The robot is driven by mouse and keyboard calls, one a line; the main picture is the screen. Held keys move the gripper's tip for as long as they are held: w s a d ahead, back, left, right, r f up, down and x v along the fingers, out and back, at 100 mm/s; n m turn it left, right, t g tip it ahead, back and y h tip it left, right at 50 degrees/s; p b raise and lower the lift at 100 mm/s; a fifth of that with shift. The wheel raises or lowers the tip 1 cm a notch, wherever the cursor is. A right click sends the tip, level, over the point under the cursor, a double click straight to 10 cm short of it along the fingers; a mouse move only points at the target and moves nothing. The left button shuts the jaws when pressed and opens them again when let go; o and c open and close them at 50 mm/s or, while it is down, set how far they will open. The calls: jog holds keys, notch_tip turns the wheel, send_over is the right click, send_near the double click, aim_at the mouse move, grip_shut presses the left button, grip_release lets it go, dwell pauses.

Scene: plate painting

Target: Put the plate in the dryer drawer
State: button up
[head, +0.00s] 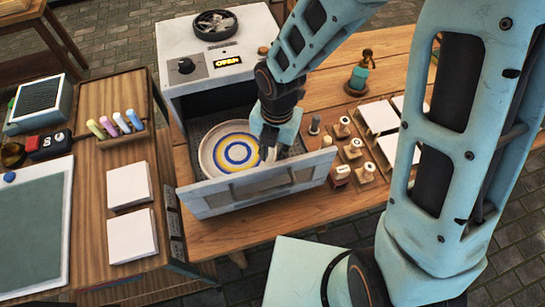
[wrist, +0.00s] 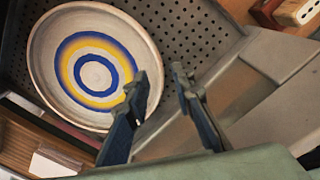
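The plate (head: 232,150) is pale with blue and yellow rings. It lies inside the pulled-out dryer drawer (head: 255,190), within the drawer's walls; whether it rests fully flat I cannot tell. The wrist view shows the plate (wrist: 95,68) at the left, over the drawer's perforated floor (wrist: 190,35). My gripper (head: 270,152) is over the right part of the drawer, beside the plate's right edge. In the wrist view my gripper (wrist: 160,85) has its two fingers apart with nothing between them. The left fingertip overlaps the plate's rim in the picture; contact is unclear.
The dryer (head: 218,50) stands behind the drawer, with a knob and a lit sign. Several stamps (head: 352,150) stand on the table right of the drawer. A side table (head: 100,230) with markers and white tiles is at left.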

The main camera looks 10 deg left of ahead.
notch_tip(320, 180, up, 9)
jog(key=p, duration=0.1)
jog(key=shift+d+f, duration=0.2)
dwell(0.4)
